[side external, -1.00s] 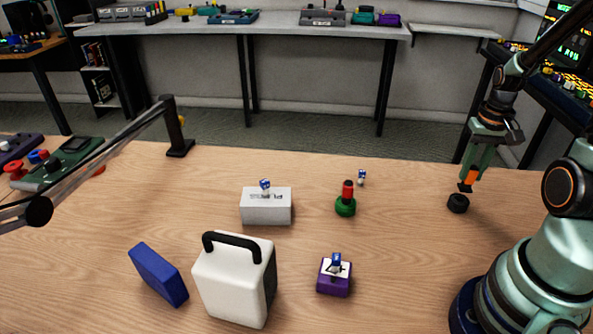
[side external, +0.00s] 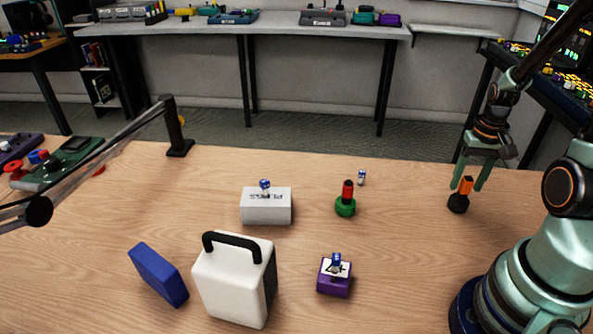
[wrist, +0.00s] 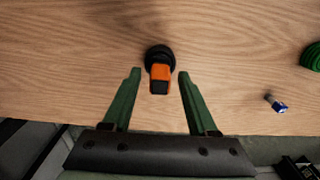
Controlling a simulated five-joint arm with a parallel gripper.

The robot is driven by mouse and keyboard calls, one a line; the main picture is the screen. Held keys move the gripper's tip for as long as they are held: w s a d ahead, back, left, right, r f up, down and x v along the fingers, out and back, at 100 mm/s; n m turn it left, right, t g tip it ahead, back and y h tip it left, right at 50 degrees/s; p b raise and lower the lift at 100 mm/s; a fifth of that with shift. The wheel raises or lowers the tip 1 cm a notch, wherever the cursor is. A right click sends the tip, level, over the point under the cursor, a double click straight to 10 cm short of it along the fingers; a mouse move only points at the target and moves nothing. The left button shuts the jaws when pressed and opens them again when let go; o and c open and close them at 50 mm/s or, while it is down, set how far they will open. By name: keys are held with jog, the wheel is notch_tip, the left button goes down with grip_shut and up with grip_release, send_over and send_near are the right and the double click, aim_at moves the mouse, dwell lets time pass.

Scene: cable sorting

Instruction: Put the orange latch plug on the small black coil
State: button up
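The orange latch plug (side external: 466,186) stands on the small black coil (side external: 458,203) at the right of the table. In the wrist view the plug (wrist: 160,78) sits over the coil (wrist: 157,54), its black end toward the camera. My gripper (side external: 467,187) is open, with a green finger on each side of the plug. In the wrist view, clear gaps show between the plug and both fingers of my gripper (wrist: 158,72). How deeply the plug sits in the coil is hidden.
A red plug (side external: 347,190) stands on a green coil (side external: 345,207). Small blue-and-white plugs are by it (side external: 361,177), on the grey box (side external: 266,208) and on the purple block (side external: 334,282). A white handled case (side external: 232,285) and blue block (side external: 158,275) stand front left.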

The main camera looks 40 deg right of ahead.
aim_at(469, 179)
notch_tip(469, 179, up, 12)
jog(key=w+a+r+n+t, duration=0.2)
jog(key=w+a+r+n, duration=0.1)
jog(key=a, duration=0.8)
jog(key=w+a+r+n+t, duration=0.3)
jog(key=a+n, duration=0.3)
jog(key=a, duration=0.5)
jog(key=shift+w+a+r+t, duration=0.3)
jog(key=shift+w+r, duration=0.1)
jog(key=shift+r, duration=0.25)
